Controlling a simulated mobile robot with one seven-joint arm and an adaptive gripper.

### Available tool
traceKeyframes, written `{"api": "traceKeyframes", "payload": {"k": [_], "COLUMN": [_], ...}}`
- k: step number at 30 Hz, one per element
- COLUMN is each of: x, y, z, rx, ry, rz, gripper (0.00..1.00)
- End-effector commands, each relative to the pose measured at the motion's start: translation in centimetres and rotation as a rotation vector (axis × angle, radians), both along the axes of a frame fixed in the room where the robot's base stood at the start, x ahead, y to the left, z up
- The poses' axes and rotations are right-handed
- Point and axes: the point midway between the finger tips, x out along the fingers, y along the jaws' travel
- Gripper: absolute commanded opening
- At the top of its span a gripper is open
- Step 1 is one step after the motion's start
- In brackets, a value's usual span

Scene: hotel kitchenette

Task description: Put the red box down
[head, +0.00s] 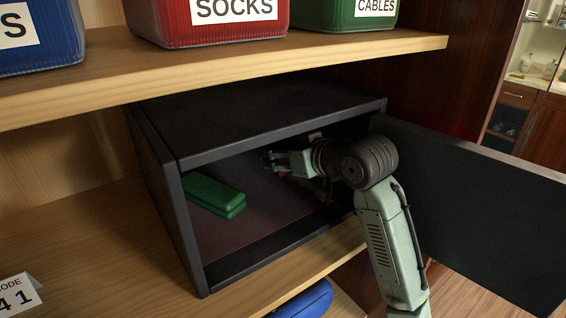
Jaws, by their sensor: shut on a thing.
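My gripper (272,160) is inside an open black safe (180,215), reaching in from the right, above the floor towards the back. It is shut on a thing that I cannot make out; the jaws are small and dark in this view. No small red box shows clearly at the jaws. The only clearly red container is a bin labelled SOCKS (200,32) on the shelf above, apart from my gripper. A green box-like item (214,194) lies on the safe's floor to the left of my gripper.
The safe's door (470,205) stands open to the right, beside my arm. The safe's floor (255,215) is bare right of the green item. A wooden shelf (300,60) runs above, with a blue bin (45,60) and a green CABLES bin (335,18). A number card (20,295) stands lower left.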

Motion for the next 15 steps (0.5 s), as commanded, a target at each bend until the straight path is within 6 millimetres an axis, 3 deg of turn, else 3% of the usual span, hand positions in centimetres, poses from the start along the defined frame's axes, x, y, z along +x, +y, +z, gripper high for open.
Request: {"api": "traceKeyframes", "payload": {"k": [8, 15], "x": [0.1, 0.1], "y": [-0.1, 0.0], "z": [-3.1, -3.5], "rx": [0.003, 0.001], "ry": [0.003, 0.001], "rz": [-0.002, 0.000], "gripper": [0.17, 0.17]}}
